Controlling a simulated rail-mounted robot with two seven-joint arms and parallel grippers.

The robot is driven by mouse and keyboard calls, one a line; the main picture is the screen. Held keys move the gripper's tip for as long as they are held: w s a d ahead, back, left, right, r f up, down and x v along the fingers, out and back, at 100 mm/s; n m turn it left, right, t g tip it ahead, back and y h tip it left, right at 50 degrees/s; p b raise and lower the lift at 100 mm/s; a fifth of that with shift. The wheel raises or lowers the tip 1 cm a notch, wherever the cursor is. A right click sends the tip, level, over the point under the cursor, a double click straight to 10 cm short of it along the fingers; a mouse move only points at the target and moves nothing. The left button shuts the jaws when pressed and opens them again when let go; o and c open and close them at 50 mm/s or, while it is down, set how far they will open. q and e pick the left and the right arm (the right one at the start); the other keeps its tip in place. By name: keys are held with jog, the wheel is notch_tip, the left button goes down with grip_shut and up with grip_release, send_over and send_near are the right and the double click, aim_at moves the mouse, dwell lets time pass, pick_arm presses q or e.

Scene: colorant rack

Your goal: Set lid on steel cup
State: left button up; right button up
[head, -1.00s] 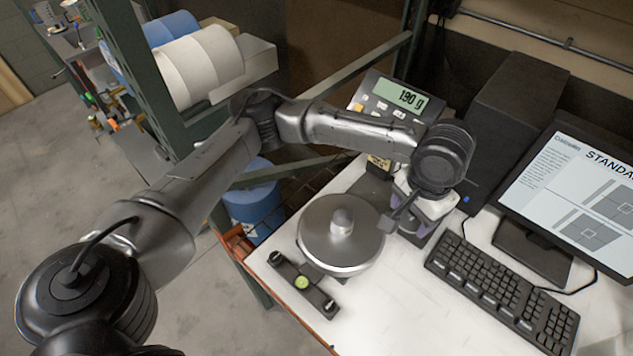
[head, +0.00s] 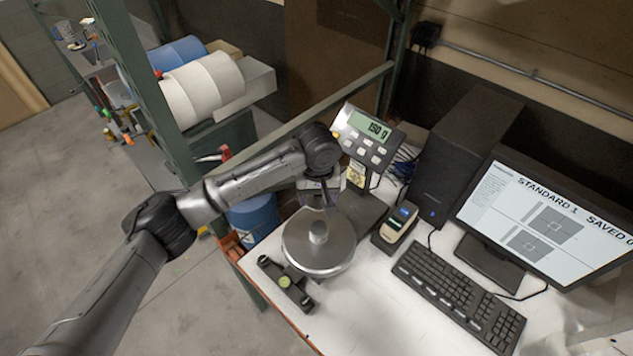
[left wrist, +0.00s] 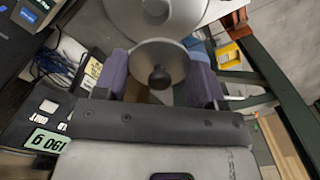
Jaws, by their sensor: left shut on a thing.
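My left gripper (head: 322,188) hangs at the far edge of the round steel pan in the head view, its fingers partly hidden by my wrist. In the left wrist view its purple fingers (left wrist: 158,82) are shut on a grey round lid with a black knob (left wrist: 158,76). In the head view the lid is mostly hidden behind my arm. A small steel cylinder, seemingly the steel cup (head: 318,232), stands in the middle of the pan (head: 300,258); it also shows near the top of the left wrist view (left wrist: 156,8). The lid is apart from the cup. My right gripper is out of view.
The scale display (head: 368,137) stands behind the pan. A small device with a blue screen (head: 397,226), a keyboard (head: 460,295) and a monitor (head: 545,215) are to the right. A black bar with a green bubble level (head: 285,282) lies in front. A green rack post (head: 150,90) stands at left.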

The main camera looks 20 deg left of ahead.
aim_at(320, 201)
pick_arm(q)
jog(key=w+f+n+p, duration=0.1)
jog(key=p, duration=0.2)
jog(key=f+n+p, duration=0.1)
jog(key=n+p, duration=0.1)
jog(key=p, duration=0.1)
jog(key=shift+w+f, duration=0.15)
jog(key=shift+w, duration=0.25)
jog(key=shift+s+f+n+p, duration=0.1)
jog(key=shift+f+n+p, duration=0.3)
jog(key=shift+f+p, duration=0.2)
jog(key=shift+f, duration=0.35)
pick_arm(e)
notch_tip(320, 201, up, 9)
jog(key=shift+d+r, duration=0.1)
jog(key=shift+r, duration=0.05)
